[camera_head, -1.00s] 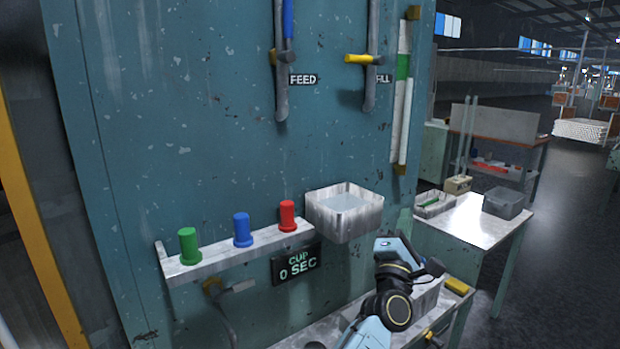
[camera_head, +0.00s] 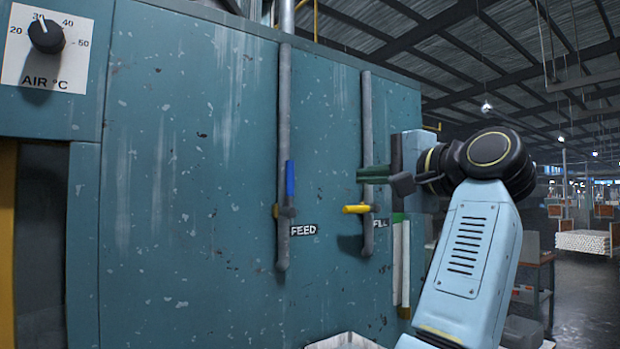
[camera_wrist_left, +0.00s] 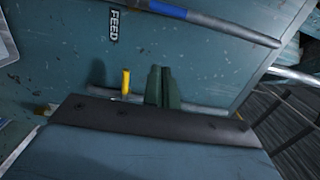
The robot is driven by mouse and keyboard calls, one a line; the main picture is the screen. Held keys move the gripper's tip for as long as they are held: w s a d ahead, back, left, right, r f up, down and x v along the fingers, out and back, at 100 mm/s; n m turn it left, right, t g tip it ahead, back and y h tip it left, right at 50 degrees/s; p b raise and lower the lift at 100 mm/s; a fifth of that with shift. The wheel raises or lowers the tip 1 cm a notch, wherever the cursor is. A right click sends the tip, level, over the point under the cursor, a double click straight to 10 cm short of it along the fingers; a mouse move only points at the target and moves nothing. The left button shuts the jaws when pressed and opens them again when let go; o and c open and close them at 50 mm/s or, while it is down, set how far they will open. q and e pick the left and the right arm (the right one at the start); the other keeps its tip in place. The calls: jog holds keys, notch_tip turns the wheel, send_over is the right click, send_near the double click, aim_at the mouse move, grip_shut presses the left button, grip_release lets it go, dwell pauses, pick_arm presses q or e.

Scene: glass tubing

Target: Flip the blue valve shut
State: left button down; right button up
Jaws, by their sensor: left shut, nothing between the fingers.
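The blue valve lever (camera_head: 290,178) points straight up along the grey pipe marked FEED (camera_head: 284,120). It also shows at the top of the left wrist view (camera_wrist_left: 168,10), lying along its pipe. My left gripper (camera_head: 374,174) has dark green fingers, shut and empty. In the head view they appear over the FILL pipe, just above the yellow lever and to the right of the blue lever. In the left wrist view the fingers (camera_wrist_left: 158,76) are apart from the blue lever. My right gripper is in neither view.
The yellow lever (camera_head: 357,209) sticks out sideways from the FILL pipe (camera_head: 367,115), close to my left fingers. A dial marked AIR °C (camera_head: 46,36) is at upper left. A metal basin rim (camera_head: 345,341) shows at the bottom. The panel left of FEED is clear.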

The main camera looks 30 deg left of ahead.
aim_at(288, 187)
pick_arm(q)
jog(key=shift+a+p, duration=1.3)
jog(key=shift+a, duration=4.6)
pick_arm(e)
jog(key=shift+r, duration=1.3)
